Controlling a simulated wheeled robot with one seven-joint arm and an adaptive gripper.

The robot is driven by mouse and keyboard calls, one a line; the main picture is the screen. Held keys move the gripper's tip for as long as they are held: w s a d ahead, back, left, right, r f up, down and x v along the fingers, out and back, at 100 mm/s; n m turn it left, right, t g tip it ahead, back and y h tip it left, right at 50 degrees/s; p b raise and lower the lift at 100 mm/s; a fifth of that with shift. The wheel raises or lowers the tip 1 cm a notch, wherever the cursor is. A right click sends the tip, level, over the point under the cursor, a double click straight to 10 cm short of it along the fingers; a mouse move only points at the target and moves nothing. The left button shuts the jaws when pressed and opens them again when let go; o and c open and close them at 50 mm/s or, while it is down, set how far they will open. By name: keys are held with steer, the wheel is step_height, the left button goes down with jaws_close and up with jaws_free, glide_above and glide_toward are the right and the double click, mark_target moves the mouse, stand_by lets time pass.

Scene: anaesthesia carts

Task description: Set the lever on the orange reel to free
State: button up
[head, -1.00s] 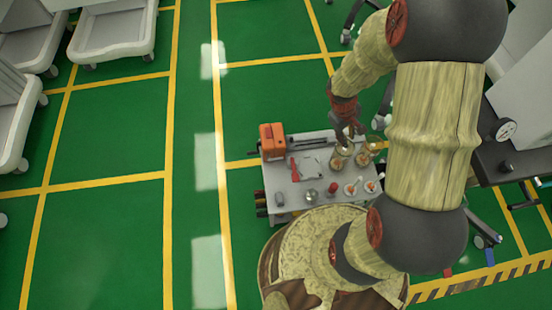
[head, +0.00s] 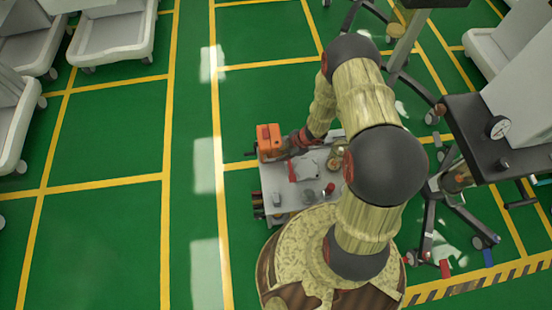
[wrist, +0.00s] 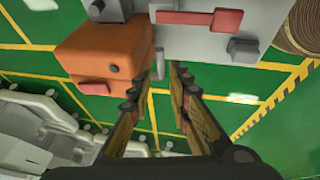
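The orange reel (head: 267,135) sits at the far left corner of the grey cart top (head: 272,185). My gripper (head: 292,146) is just right of the reel in the head view. In the wrist view my gripper (wrist: 165,72) has its fingers apart with nothing between them, beside the reel's lower right.
A red-handled item (head: 292,170) lies on the cart next to a grey block (head: 307,167). A glass jar (head: 337,160) and a red-topped piece (head: 329,189) stand to the right. The green floor left of the cart is clear.

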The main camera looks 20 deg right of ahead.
steer(key=b+x, duration=0.2)
steer(key=x, duration=0.4)
steer(key=shift+f+b, duration=0.25)
steer(key=shift+b, duration=0.05)
steer(key=shift+w, duration=0.1)
steer(key=shift+c, duration=0.9)
jaws_close()
